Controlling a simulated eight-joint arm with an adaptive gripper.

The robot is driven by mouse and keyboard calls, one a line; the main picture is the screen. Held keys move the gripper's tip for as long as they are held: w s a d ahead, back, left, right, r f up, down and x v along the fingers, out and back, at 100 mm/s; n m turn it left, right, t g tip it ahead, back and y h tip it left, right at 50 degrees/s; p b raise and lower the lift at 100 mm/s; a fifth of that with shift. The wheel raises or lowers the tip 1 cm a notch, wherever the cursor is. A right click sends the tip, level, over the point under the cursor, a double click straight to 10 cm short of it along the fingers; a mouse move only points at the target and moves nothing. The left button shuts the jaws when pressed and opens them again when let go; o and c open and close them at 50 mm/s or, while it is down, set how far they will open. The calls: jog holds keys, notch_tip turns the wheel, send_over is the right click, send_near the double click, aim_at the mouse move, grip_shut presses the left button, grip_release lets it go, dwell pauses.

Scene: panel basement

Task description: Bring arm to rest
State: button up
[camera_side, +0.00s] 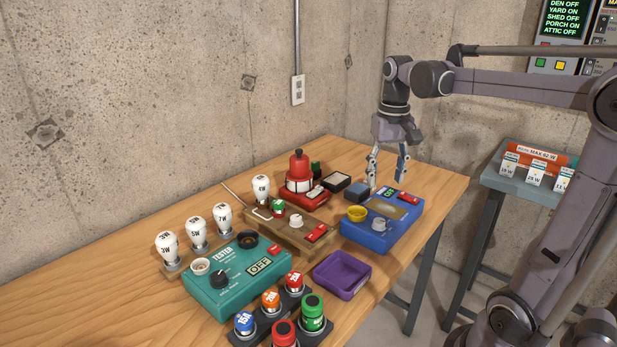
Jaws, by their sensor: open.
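My gripper (386,172) hangs from my arm at the upper right of the side view. It points down with its fingers apart and nothing visible between them. Its fingertips are over the far right part of the wooden table (425,175), just behind the blue box (384,232). I cannot tell how far the fingertips are above the surface.
A teal tester (236,283) reading OFF, bulbs (223,219), a wooden socket board (289,232), a red lantern-like device (299,175), a purple tray (342,275) and coloured fuses (270,300) crowd the table. A side table (515,185) holds labelled cartons. A concrete wall stands behind.

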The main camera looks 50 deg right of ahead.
jog(key=s+a+f+n+t, duration=0.1)
jog(key=a+f+n+t, duration=0.2)
jog(key=a, duration=0.5)
jog(key=s+a+f+n+t, duration=0.1)
jog(key=a+f+n+t, duration=0.3)
jog(key=a, duration=0.5)
jog(key=shift+s+f, duration=0.15)
jog(key=shift+s, duration=0.15)
